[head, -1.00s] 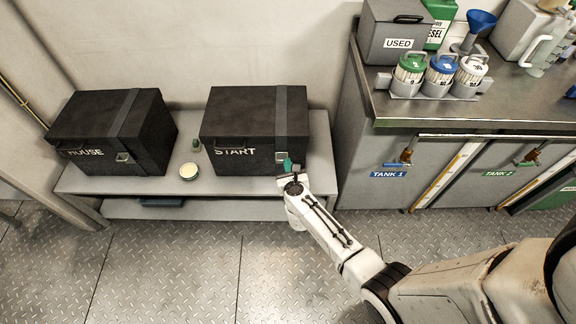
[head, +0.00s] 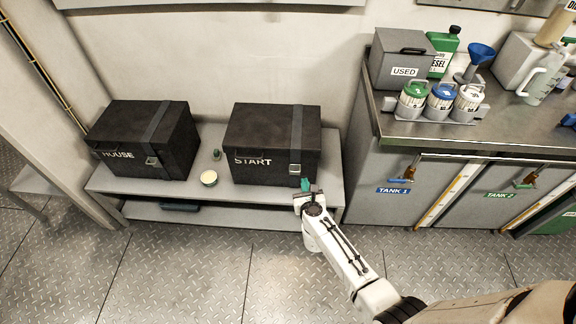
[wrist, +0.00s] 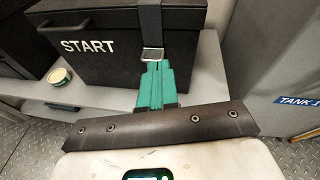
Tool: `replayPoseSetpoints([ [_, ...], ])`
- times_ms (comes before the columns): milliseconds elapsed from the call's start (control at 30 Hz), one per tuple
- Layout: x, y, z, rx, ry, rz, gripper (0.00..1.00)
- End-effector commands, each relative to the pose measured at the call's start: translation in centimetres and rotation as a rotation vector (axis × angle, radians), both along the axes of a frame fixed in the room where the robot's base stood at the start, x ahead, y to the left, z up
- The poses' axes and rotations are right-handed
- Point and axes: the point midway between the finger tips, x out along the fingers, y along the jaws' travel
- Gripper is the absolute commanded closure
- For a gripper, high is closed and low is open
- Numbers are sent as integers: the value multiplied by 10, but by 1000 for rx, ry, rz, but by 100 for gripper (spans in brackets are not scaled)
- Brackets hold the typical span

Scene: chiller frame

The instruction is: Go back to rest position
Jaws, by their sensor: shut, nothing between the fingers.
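My gripper (head: 306,186) has teal fingers and is at the front of the black START box (head: 262,150), just below its metal latch. In the wrist view the teal fingers (wrist: 155,82) are together and empty, pointing at the latch of the START box (wrist: 95,40). I cannot tell whether the fingertips touch the box. My white forearm reaches up from the lower right of the head view. The START box is closed, with a strap over its right side.
A closed black HOUSE box (head: 135,145) and a small round tin (head: 209,178) share the low grey bench (head: 150,187). To the right stands a counter (head: 400,126) with bottles, a USED bin (head: 398,58) and tank valves. The checker-plate floor in front is clear.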

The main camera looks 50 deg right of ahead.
Motion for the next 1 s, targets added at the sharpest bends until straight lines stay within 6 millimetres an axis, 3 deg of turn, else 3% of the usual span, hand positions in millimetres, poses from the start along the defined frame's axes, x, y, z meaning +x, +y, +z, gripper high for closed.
replayPoseSetpoints([
  [267,0,1,0,-2,2,5,100],
  [400,12,17,12,-85,33,124,100],
  [467,20,35,22,-173,69,245,100],
  [567,33,78,43,-391,152,509,100],
  [700,30,146,63,-761,291,905,100],
  [767,21,172,67,-923,352,1063,100],
  [900,-17,217,69,-1299,498,1420,100],
  [1000,-54,233,70,-1552,606,1662,100],
])
